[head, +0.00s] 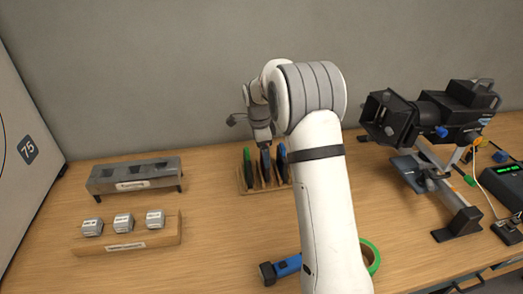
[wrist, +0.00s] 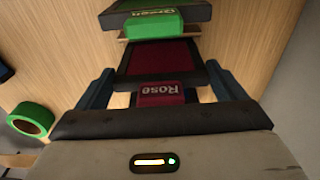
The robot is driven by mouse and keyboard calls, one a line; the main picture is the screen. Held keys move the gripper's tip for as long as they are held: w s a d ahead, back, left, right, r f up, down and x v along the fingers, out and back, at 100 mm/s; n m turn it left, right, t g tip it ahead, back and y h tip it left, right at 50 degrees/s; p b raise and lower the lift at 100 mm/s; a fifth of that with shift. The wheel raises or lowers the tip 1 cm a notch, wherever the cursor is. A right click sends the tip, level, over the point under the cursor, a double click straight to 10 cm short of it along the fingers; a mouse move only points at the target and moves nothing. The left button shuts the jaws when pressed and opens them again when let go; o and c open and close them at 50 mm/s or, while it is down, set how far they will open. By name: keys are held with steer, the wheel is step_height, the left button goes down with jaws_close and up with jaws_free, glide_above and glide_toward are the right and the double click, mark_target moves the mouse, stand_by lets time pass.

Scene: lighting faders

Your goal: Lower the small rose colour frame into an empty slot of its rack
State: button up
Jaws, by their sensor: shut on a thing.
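The rose colour frame (wrist: 163,57) has a dark red pane and a rose tab marked "Rose" (wrist: 160,95) in the wrist view. My gripper (wrist: 158,88) is shut on its tab, with a blue finger on each side. In the head view my gripper (head: 261,132) points down over the small wooden rack (head: 246,189), close above it. The rack holds a green-topped frame (head: 248,168) at its left and a blue-topped frame (head: 283,163) at its right. The green frame also shows in the wrist view (wrist: 152,24). I cannot tell whether the rose frame's lower edge is inside a slot.
A grey metal stand (head: 135,176) and a wooden block with grey cubes (head: 125,240) stand left. A black stage lamp (head: 440,115) stands right. A green tape roll (head: 372,258) and a blue tool (head: 285,267) lie in front. The desk between is clear.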

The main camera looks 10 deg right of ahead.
steer(key=shift+f, duration=0.5)
steer(key=shift+f+b, duration=0.35)
steer(key=shift+b, duration=0.15)
steer(key=o, duration=0.6)
steer(key=shift+r, duration=0.15)
steer(key=shift+r+p, duration=2.45)
steer(key=shift+r, duration=1.45)
